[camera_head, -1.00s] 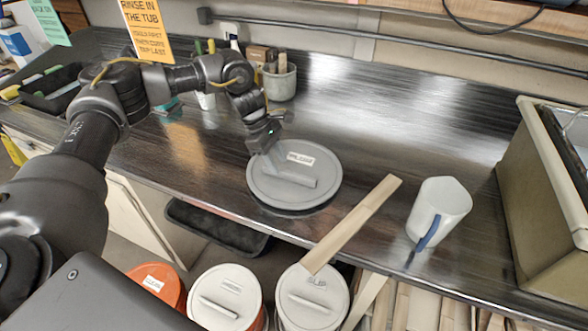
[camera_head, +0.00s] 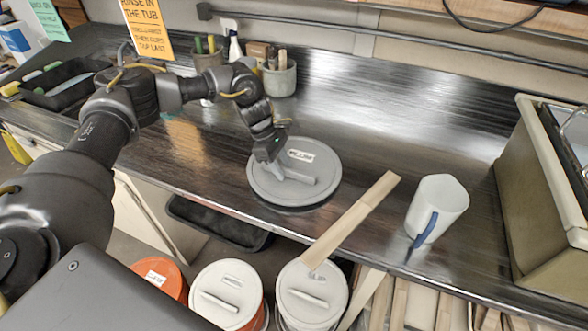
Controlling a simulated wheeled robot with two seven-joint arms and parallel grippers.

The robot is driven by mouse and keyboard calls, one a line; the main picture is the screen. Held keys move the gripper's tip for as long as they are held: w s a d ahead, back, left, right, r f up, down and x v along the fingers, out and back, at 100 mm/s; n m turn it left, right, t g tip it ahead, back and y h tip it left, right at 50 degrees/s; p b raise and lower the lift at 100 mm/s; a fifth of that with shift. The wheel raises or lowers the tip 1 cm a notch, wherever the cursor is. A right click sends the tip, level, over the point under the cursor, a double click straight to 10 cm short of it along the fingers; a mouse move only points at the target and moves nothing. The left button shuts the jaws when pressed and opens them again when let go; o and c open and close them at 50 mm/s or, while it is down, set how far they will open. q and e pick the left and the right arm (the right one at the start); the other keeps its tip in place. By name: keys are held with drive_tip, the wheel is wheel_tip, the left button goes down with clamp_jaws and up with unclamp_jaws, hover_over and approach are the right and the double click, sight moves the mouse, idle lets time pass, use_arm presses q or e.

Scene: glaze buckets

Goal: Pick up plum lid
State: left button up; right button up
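The plum lid (camera_head: 325,162) is a round grey disc with a raised bar handle and a white label that appears to read PLUM. It lies flat on the dark counter, near the front edge. My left gripper (camera_head: 276,174) points down over the left part of the lid, at the left end of the bar handle. Its fingertips are at or very close to the handle. They are small and partly hidden, so I cannot tell whether they are open or closed on it. My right gripper is not in view.
A wooden stick (camera_head: 352,220) lies to the right of the lid, overhanging the front edge. Lidded buckets (camera_head: 228,293) stand below. A tool pot (camera_head: 279,80) is behind.

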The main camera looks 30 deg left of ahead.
use_arm(q)
drive_tip(key=shift+f, duration=0.1)
clamp_jaws()
drive_tip(key=shift+r+p, duration=0.4)
drive_tip(key=shift+p, duration=0.05)
drive_tip(key=r+b, duration=0.1)
drive_tip(key=b, duration=0.1)
drive_tip(key=shift+w+r+b, duration=0.1)
drive_tip(key=shift+r+b, duration=0.25)
drive_tip(key=s+d+r+b, duration=0.2)
drive_tip(key=s+r, duration=0.3)
drive_tip(key=s, duration=0.1)
drive_tip(key=s+d+r+b, duration=0.2)
drive_tip(key=s+r+b, duration=0.1)
drive_tip(key=s+r, duration=0.3)
drive_tip(key=shift+s+d, duration=0.25)
drive_tip(key=shift+s, duration=0.45)
